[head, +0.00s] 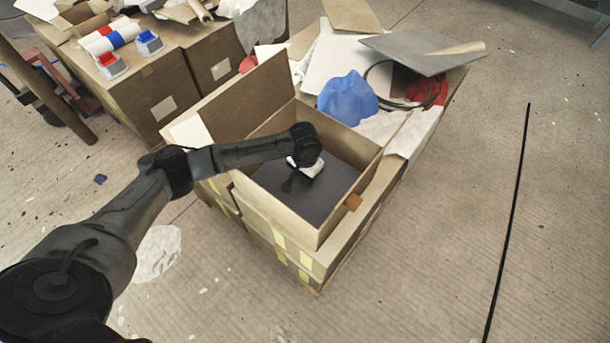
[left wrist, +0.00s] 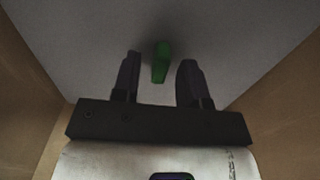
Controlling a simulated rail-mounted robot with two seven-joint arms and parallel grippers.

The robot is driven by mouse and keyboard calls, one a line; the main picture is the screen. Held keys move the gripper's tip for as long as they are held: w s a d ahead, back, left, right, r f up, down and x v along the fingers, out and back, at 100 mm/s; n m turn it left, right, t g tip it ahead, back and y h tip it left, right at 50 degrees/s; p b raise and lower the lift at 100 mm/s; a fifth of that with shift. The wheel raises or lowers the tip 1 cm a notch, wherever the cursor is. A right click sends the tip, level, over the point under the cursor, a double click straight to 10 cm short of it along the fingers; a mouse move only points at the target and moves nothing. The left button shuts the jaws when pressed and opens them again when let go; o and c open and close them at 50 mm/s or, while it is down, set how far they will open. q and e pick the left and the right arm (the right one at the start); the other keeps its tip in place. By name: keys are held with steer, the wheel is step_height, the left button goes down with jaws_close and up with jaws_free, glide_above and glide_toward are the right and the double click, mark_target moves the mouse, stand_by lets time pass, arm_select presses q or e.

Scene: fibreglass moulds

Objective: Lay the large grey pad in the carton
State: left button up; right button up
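The open carton (head: 345,214) stands on top of other boxes at the middle of the head view, with its flaps spread. A large dark grey pad (head: 312,207) lies flat inside it, covering the visible floor. It fills the left wrist view (left wrist: 240,40) between tan carton walls. My left gripper (head: 288,184) reaches down into the carton over the pad. In the left wrist view its fingers (left wrist: 157,78) are apart. A small green tab (left wrist: 161,62) on the pad shows in the gap, not touching either finger. My right gripper is not in view.
Behind the carton lie a blue crumpled piece (head: 347,97), a black cable loop and a grey board (head: 424,50) with a tan strip. More boxes with red and blue items (head: 150,43) stand at the left. The floor at the right is mostly clear.

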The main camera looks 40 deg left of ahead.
arm_select(q)
step_height(320, 180, up, 12)
steer(key=p, duration=0.5)
steer(key=shift+f, duration=0.15)
steer(key=s+d+r+m+t+p, duration=0.1)
steer(key=s+d+m+t, duration=0.1)
steer(key=d, duration=0.3)
steer(key=s+d+r+m+t+p, duration=0.1)
steer(key=s+d+r+m+t, duration=0.15)
steer(key=d, duration=0.25)
steer(key=s+d+r+m+t+p, duration=0.1)
steer(key=s+d+r+m+t, duration=0.1)
steer(key=s+r+t, duration=0.15)
steer(key=s+f+n+g+b, duration=0.1)
steer(key=s+f, duration=0.3)
steer(key=s, duration=0.3)
steer(key=s+a+f+n+g, duration=0.1)
steer(key=s+f+g, duration=0.1)
steer(key=s+f, duration=0.2)
steer(key=s+f+n+g+b, duration=0.1)
steer(key=s+f, duration=0.3)
steer(key=s, duration=0.7)
steer(key=shift+a+f+n+b, duration=0.25)
steer(key=shift+f+n+b, duration=0.1)
steer(key=shift+n, duration=0.1)
